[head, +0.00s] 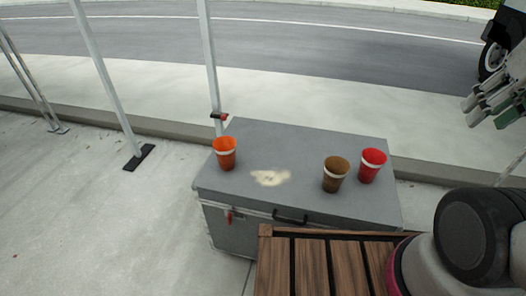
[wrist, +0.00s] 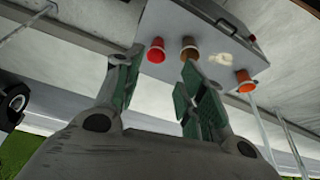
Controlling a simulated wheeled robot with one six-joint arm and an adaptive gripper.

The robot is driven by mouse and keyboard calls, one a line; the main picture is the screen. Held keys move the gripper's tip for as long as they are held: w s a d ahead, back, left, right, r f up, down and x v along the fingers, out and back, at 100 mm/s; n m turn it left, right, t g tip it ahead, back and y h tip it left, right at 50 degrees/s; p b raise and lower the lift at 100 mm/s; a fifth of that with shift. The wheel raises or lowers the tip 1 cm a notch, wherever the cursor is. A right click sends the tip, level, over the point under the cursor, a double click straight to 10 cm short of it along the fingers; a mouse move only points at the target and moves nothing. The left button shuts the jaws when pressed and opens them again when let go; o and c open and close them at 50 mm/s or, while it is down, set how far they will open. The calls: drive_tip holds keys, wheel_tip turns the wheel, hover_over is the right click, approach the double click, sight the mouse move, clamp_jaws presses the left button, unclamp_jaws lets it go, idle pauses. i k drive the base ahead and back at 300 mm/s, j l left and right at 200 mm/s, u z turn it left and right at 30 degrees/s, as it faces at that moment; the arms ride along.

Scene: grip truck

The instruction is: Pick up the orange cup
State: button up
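The orange cup (head: 225,154) stands upright near the left end of a grey case (head: 290,138) and has a pale band. It also shows in the wrist view (wrist: 244,81), to the right of my gripper's fingers. My gripper (wrist: 160,75) is open, with its two green-padded fingers apart and nothing between them in its grasp. In the head view my gripper (head: 497,102) is at the right edge, partly cut off, well away from the orange cup.
A brown cup (head: 335,174) and a red cup (head: 372,165) stand on the right part of the case. A pale patch (head: 269,177) lies between the orange and brown cups. A wooden slatted surface (head: 312,269) is in front. A metal pole (head: 211,70) rises behind the orange cup.

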sight(225, 147)
drive_tip(key=i+j+u, duration=0.1)
drive_tip(key=j, duration=0.25)
drive_tip(key=i+j+u, duration=0.1)
drive_tip(key=j, duration=0.2)
drive_tip(key=i+j+u, duration=0.1)
drive_tip(key=j, duration=0.2)
drive_tip(key=i+j+u, duration=0.1)
drive_tip(key=j, duration=0.2)
